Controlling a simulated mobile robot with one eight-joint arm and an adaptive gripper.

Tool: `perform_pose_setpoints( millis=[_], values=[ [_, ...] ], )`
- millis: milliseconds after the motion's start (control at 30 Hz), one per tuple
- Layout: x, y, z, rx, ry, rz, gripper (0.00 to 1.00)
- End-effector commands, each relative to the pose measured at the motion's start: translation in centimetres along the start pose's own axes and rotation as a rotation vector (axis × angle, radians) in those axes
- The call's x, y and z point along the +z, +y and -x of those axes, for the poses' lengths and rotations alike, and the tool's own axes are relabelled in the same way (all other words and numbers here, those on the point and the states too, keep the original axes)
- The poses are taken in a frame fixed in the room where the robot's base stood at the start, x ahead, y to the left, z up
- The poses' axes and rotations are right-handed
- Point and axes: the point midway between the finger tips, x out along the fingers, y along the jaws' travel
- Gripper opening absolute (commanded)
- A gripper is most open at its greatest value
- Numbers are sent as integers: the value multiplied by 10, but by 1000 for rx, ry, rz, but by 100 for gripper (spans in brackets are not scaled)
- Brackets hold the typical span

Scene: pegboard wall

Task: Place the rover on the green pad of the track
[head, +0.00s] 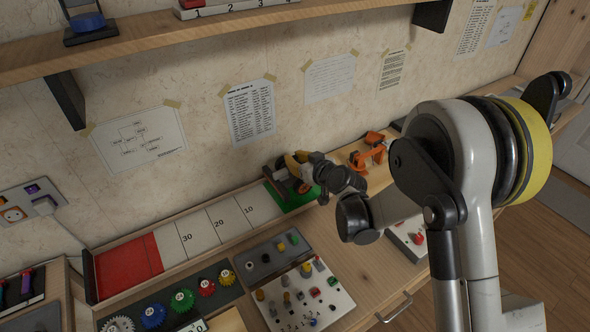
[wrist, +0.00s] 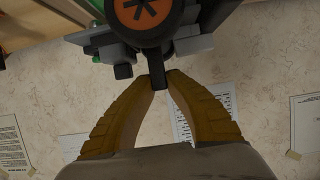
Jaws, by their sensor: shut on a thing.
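The rover (head: 275,172) is a dark and grey build at the far right end of the track. In the wrist view the rover (wrist: 190,42) shows grey blocks and a black wheel with an orange face and black star mark. My gripper (wrist: 158,76) has its yellow-brown fingertips closed on a dark post of the rover. In the head view my gripper (head: 298,167) reaches in from the right. The green pad (head: 294,200) shows just below and right of the rover. I cannot tell whether the rover touches the pad; my gripper and the rover hide part of it.
The track (head: 205,235) has white marked squares and a red end (head: 128,268). An orange device (head: 367,152) stands right of the pad. In front are a peg panel (head: 305,294) and colored gears (head: 182,300). A shelf (head: 180,38) overhangs the papered wall.

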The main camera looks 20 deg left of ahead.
Motion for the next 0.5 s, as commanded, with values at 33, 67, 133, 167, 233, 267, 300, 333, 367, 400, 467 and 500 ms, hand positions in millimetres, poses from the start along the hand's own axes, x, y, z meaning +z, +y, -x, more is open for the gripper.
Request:
perform_pose_setpoints(
  millis=[33,67,133,167,233,267,300,333,367,400,467,500],
  values=[
    [7,0,-3,1,1,0,0],
    [11,0,-4,1,1,0,0],
    [22,0,-9,1,1,0,0],
    [27,0,-11,1,1,0,0],
    [34,0,-14,1,1,0,0],
    [35,0,-14,1,1,0,0],
    [35,0,-14,1,1,0,0],
    [34,0,-14,1,1,0,0],
    [33,0,-13,1,1,0,0],
    [33,0,-13,1,1,0,0],
    [33,1,-13,1,1,0,0],
    [33,0,-13,1,1,0,0]
  ],
)
